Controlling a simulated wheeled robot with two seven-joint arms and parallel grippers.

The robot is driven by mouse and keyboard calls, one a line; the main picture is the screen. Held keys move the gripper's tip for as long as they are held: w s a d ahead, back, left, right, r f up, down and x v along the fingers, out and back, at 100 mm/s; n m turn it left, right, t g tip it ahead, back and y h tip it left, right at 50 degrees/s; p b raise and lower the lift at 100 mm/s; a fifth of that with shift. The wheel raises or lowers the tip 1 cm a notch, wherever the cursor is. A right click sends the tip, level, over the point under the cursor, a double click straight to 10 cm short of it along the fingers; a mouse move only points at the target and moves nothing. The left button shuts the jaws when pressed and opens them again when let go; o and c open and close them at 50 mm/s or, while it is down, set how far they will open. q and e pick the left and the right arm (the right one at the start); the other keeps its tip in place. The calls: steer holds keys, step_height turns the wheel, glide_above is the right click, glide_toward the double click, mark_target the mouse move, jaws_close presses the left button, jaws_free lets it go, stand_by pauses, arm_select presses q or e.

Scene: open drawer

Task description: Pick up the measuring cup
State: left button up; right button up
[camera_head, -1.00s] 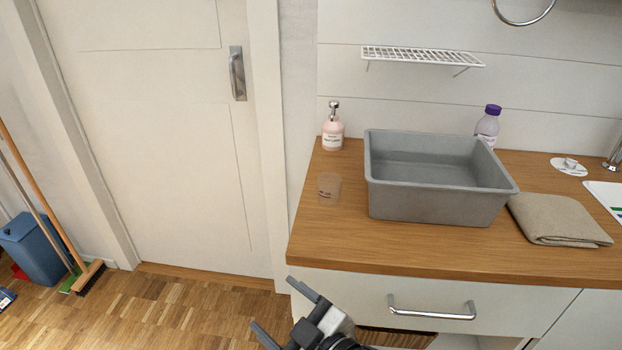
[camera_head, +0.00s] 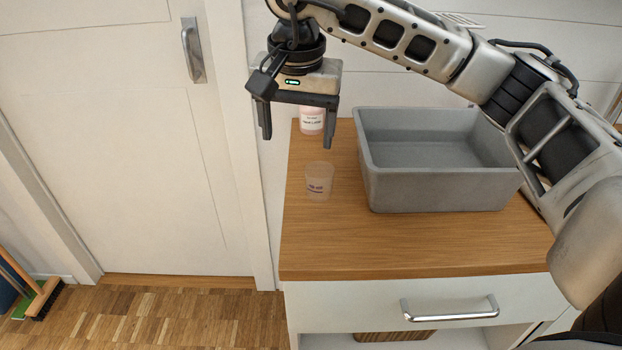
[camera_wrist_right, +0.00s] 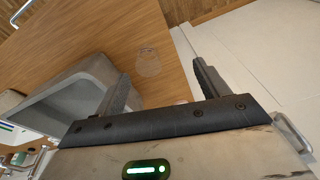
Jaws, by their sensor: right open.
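The measuring cup (camera_head: 319,181) is a small translucent cup with reddish print. It stands upright on the wooden counter, left of the grey basin. My right gripper (camera_head: 298,140) is open and empty, fingers pointing down, above the counter's left end and the cup. In the right wrist view the cup (camera_wrist_right: 148,62) appears beyond the fingertips, between the lines of the two fingers (camera_wrist_right: 162,75), and is not touched. My left gripper is not in view.
The grey basin (camera_head: 440,190) stands right of the cup. A pink soap bottle (camera_head: 312,121) stands behind the cup, partly hidden by my right gripper. A drawer with a metal handle (camera_head: 450,315) is below the counter (camera_head: 420,240). The counter front is clear.

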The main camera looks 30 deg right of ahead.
steer(key=d+r+h, duration=0.1)
steer(key=d, duration=0.2)
glide_above(320, 176)
steer(key=s+a, duration=0.2)
steer(key=f, duration=0.8)
steer(key=shift+a+f, duration=0.2)
steer(key=shift+f, duration=0.05)
steer(key=shift+s+d+x, duration=0.1)
steer(key=shift+x, duration=1.4)
steer(key=shift+s+d+x, duration=0.1)
steer(key=shift+d+x, duration=0.05)
steer(key=shift+x, duration=1.4)
steer(key=shift+t, duration=0.3)
steer(key=c, duration=1)
